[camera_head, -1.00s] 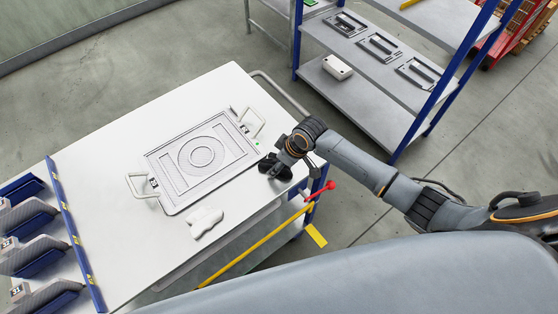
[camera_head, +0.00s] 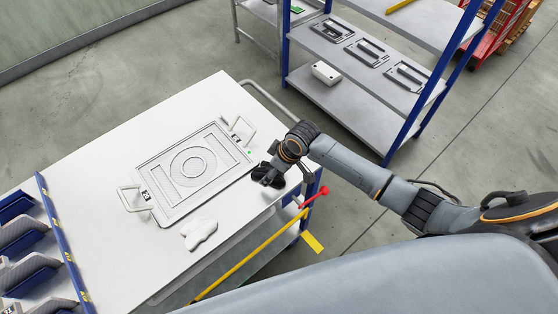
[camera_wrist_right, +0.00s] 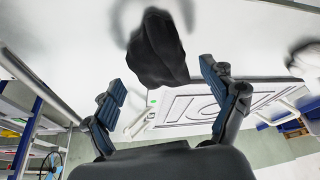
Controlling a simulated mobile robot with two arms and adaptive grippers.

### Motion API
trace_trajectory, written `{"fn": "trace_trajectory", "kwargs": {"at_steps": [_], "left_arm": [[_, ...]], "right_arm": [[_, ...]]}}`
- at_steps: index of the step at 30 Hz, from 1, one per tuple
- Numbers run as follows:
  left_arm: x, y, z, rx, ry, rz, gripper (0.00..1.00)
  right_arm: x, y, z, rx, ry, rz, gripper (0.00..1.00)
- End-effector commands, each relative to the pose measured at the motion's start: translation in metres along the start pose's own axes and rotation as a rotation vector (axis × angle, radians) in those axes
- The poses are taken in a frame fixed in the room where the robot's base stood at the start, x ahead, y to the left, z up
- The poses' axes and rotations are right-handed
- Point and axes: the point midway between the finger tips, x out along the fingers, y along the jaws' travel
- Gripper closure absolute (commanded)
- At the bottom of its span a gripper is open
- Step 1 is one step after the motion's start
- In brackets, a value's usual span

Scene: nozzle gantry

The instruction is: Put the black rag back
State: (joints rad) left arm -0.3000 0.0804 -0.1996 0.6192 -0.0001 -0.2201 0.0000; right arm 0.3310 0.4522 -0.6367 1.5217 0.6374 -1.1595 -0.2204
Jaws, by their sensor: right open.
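The black rag (camera_wrist_right: 158,50) is a crumpled dark bundle in the right wrist view, beyond the fingertips and roughly centred between them. My right gripper (camera_wrist_right: 162,82) is open, with a blue-padded finger on each side. Whether the rag touches the white surface cannot be told. In the head view my right gripper (camera_head: 272,178) is over the white table's (camera_head: 110,170) right edge, beside the framed plate. The rag (camera_head: 259,170) shows there as a small dark patch, mostly merged with the dark fingers. My left gripper is not in view.
A grey framed plate (camera_head: 168,205) with two handles lies on the table. A white cloth (camera_head: 199,234) lies in front of it. Blue holders (camera_head: 20,240) line the left edge. A shelf rack (camera_head: 340,98) stands behind. A red-knobbed lever (camera_head: 321,191) is near the gripper.

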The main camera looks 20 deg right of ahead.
Motion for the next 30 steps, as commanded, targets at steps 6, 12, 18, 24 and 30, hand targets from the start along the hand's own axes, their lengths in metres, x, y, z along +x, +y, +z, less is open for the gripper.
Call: {"fn": "trace_trajectory", "kwargs": {"at_steps": [6,12,18,24,30], "left_arm": [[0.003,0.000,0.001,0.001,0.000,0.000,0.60],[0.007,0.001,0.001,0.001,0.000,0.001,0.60],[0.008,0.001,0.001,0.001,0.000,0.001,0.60],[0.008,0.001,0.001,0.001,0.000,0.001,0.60],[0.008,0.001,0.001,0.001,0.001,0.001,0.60]], "right_arm": [[-0.043,0.001,0.000,-0.003,0.002,0.003,0.15],[-0.083,0.000,0.001,-0.004,0.001,0.002,0.15],[-0.105,0.000,0.000,-0.001,-0.001,0.001,0.15],[-0.110,0.000,0.000,-0.001,-0.002,0.000,0.15],[-0.109,0.000,0.000,-0.001,-0.001,0.000,0.15]]}}
